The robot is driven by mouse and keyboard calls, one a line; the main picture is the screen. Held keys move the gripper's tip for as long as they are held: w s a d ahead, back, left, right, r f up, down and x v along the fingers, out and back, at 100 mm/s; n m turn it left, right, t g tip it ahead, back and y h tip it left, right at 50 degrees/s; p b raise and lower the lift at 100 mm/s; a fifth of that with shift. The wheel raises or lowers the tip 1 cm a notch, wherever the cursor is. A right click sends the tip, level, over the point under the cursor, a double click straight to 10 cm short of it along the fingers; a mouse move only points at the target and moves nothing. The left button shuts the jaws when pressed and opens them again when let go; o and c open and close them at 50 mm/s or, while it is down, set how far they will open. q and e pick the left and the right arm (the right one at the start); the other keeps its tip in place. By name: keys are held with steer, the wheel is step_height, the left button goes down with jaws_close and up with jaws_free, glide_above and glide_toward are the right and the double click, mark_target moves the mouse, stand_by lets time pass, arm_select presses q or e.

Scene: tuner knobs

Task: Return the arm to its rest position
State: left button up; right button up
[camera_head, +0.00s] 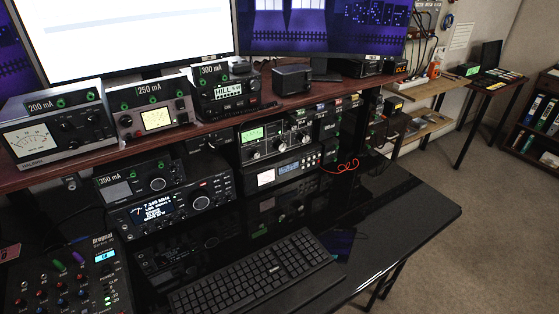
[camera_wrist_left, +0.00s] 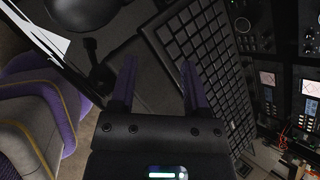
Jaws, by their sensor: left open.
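My left gripper (camera_wrist_left: 158,78) shows in the left wrist view with its two dark fingers apart and nothing between them. Past the fingers is the dark desk, with the black keyboard (camera_wrist_left: 205,55) to their right. The gripper does not appear to touch anything. In the head view neither of my arms shows. There the keyboard (camera_head: 258,272) lies on the glossy black desk (camera_head: 405,215). Radio units with knobs stand behind it, including a tuner with a green display (camera_head: 275,140) and a transceiver with a lit screen (camera_head: 170,205). My right gripper is in neither view.
A red-brown shelf (camera_head: 150,146) above the desk carries several meter boxes, such as the 200 mA meter (camera_head: 58,125). A mixer (camera_head: 70,280) stands at front left. A purple chair (camera_wrist_left: 70,110) is at left in the wrist view. Floor (camera_head: 480,240) is open at right.

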arm_select(q)
steer(key=s+d+r+n+g+h, duration=0.2)
steer(key=s+r+n+h, duration=0.5)
steer(key=s+r+n, duration=0.75)
step_height(320, 180, down, 22)
steer(key=n+g+b, duration=0.1)
steer(key=n, duration=0.1)
steer(key=s+a+f+g+b, duration=0.1)
steer(key=s+a+f, duration=0.2)
steer(key=s+f, duration=0.9)
steer(key=shift+s+g+y, duration=0.3)
steer(key=shift+s, duration=0.3)
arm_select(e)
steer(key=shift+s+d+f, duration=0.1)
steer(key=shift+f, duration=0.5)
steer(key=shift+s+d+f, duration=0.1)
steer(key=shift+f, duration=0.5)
arm_select(q)
steer(key=shift+f+m, duration=0.1)
steer(key=shift+m, duration=0.15)
